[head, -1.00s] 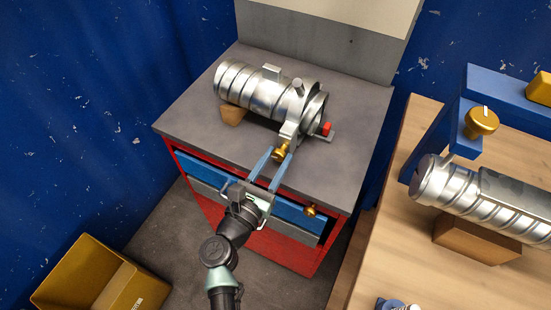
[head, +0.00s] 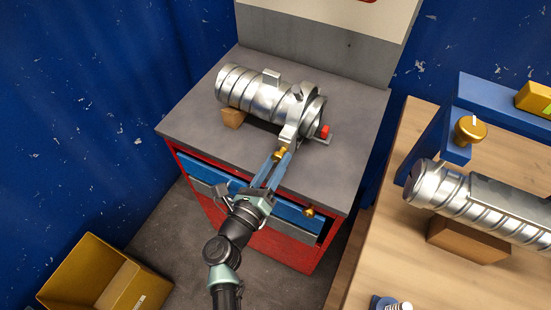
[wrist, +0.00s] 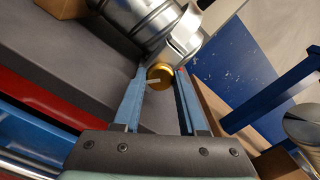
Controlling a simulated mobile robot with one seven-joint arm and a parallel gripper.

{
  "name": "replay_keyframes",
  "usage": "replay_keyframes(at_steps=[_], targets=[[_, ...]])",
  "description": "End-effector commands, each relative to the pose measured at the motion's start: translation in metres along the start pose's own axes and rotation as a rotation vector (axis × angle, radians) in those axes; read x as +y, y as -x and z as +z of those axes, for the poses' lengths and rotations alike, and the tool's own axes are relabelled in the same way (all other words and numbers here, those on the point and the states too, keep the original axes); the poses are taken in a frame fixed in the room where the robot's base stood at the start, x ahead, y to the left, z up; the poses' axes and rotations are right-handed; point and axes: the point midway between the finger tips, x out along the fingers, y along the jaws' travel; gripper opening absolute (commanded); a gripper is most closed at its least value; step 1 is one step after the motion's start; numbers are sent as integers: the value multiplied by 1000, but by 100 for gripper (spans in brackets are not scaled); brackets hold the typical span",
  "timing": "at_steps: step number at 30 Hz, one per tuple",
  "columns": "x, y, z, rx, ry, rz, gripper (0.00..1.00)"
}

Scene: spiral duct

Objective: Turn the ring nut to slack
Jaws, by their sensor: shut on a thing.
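The brass ring nut (head: 280,155) sits at the lower front end of the clamp on the silver spiral duct (head: 262,93). In the wrist view the nut (wrist: 160,74) lies between the two blue fingertips, with a pale mark across its face. My gripper (head: 279,157) is shut on the nut; the gripper also shows in the wrist view (wrist: 160,82). A red-tipped part (head: 325,131) stands at the right end of the duct. The nut's thread is hidden.
The duct rests on a wooden block (head: 233,117) on a grey-topped red cabinet (head: 185,115). A brass knob (head: 309,211) is on its drawer front. Another duct (head: 480,205) and a blue stand (head: 430,150) are on the wooden bench at right. A yellow bin (head: 90,275) stands on the floor.

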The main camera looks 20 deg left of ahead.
Motion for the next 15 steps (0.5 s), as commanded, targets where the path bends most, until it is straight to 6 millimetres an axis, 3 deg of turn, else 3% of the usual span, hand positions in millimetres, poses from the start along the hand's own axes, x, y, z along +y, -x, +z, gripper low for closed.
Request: replay_keyframes(at_steps=[15], targets=[[-2, 0, 1, 1, 495, 1, 0]])
